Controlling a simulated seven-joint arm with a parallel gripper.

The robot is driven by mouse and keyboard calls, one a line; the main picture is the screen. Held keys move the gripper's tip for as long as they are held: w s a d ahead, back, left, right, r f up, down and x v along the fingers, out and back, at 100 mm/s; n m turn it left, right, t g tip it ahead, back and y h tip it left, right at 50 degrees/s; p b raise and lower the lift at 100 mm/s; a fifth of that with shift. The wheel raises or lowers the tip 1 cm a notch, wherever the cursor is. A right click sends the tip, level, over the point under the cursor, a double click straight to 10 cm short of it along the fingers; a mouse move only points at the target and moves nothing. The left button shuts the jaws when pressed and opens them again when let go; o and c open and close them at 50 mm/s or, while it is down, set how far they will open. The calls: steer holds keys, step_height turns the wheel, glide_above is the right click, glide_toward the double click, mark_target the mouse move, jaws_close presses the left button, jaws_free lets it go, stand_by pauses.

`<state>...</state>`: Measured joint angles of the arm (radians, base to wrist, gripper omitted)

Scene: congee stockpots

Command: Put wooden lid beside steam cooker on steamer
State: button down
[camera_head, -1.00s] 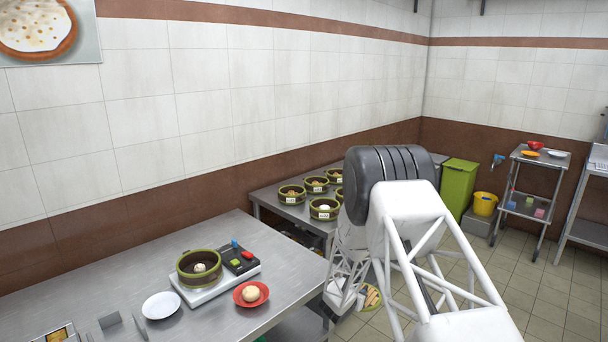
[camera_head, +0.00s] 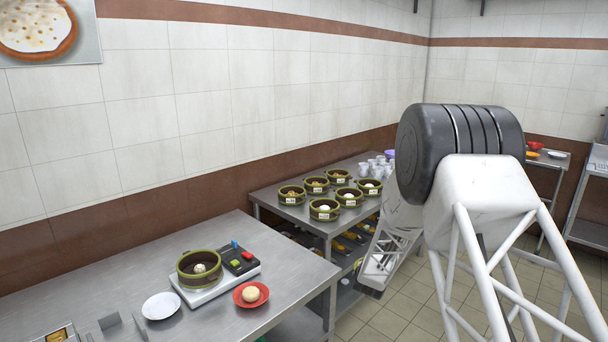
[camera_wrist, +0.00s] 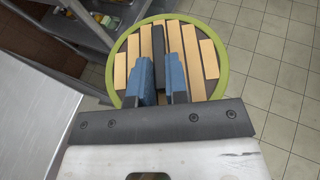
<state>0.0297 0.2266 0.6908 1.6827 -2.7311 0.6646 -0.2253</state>
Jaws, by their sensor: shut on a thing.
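The wooden lid (camera_wrist: 207,58) is round with a green rim and pale slats in the wrist view. My gripper (camera_wrist: 163,88) has its blue-padded fingers on either side of the lid's dark handle (camera_wrist: 158,50) and is shut on it. The lid hangs above the tiled floor, past the edge of a steel table. In the head view the lid and my gripper are hidden or out of frame. The open steam cooker (camera_head: 198,275), green-rimmed with a pale bun inside, sits on a white scale-like cooker base (camera_head: 222,292) on the near steel table.
The near table (camera_head: 90,270) also bears a white plate (camera_head: 161,306) and a red plate with a bun (camera_head: 250,294). A second steel table (camera_head: 268,197) behind holds several small steamers and white cups. Open floor (camera_head: 400,310) lies right of the near table.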

stand_by(0.6)
steer(key=w+a+r+n+y, duration=0.1)
steer(key=a+r, duration=0.1)
steer(key=a, duration=0.3)
steer(key=w+a+r+y, duration=0.1)
steer(key=w+a+r, duration=0.1)
steer(key=a, duration=0.4)
steer(key=w+a+r+n+y, duration=0.1)
steer(key=w+a, duration=0.1)
steer(key=a, duration=0.3)
steer(key=shift+a+r+n+t, duration=0.15)
steer(key=shift+r+n+t, duration=0.15)
steer(key=shift+r+t, duration=0.1)
steer(key=s+a+r+n+y, duration=0.1)
steer(key=a+r+n+y, duration=0.3)
steer(key=a, duration=1.3)
steer(key=a+r+n+y, duration=0.1)
steer(key=a+r, duration=0.4)
steer(key=a, duration=1.1)
steer(key=s+a+f, duration=0.1)
steer(key=s+a, duration=0.4)
steer(key=a, duration=0.5)
steer(key=s+a+f, duration=0.1)
steer(key=s+a, duration=0.5)
steer(key=a, duration=0.5)
steer(key=s+a+f+g+y, duration=0.1)
steer(key=s+a, duration=0.5)
steer(key=a, duration=0.5)
steer(key=shift+a+f, duration=0.15)
steer(key=shift+f, duration=0.1)
